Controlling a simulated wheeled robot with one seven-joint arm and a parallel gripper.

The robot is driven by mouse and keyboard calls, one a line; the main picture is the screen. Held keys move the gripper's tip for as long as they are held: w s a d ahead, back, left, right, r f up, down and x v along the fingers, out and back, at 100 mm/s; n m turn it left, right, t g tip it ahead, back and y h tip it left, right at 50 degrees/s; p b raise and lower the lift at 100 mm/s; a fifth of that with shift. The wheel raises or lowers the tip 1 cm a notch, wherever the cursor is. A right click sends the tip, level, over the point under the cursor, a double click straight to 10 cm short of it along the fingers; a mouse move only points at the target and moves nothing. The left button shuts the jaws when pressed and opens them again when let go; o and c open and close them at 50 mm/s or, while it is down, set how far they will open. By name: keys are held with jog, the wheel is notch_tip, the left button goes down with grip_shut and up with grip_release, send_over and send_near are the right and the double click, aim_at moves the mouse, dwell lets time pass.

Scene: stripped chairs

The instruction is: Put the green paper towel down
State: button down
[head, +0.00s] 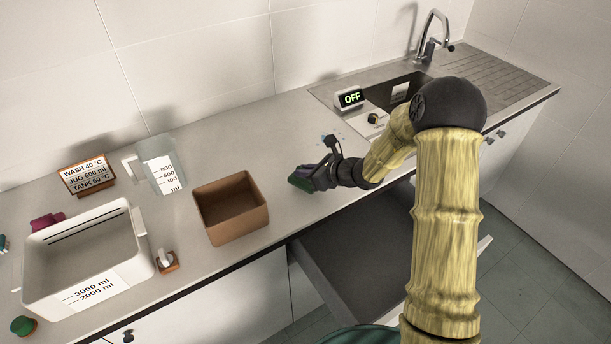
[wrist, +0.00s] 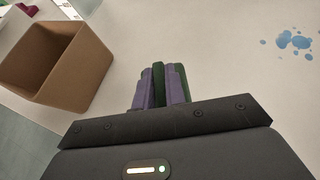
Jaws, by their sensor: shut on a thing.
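My gripper (head: 308,180) is at the end of my arm, low over the counter, to the right of the brown box. It is shut on the green paper towel (head: 299,183), of which a dark green piece shows at the fingertips. In the wrist view the green towel (wrist: 159,82) shows as a narrow strip between the purple fingers of my gripper (wrist: 160,85). Most of the towel is hidden by the fingers. I cannot tell whether it touches the counter.
An open brown box (head: 231,208) stands left of my gripper. Blue drops (wrist: 294,41) lie on the counter. A jug (head: 161,164), a white tank (head: 84,258) and a sign (head: 88,176) stand further left. An open drawer (head: 350,245) is below. The sink (head: 398,92) is at right.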

jog(key=shift+f, duration=1.15)
jog(key=shift+f, duration=0.1)
jog(key=c, duration=1.5)
grip_release()
jog(key=shift+o, duration=0.2)
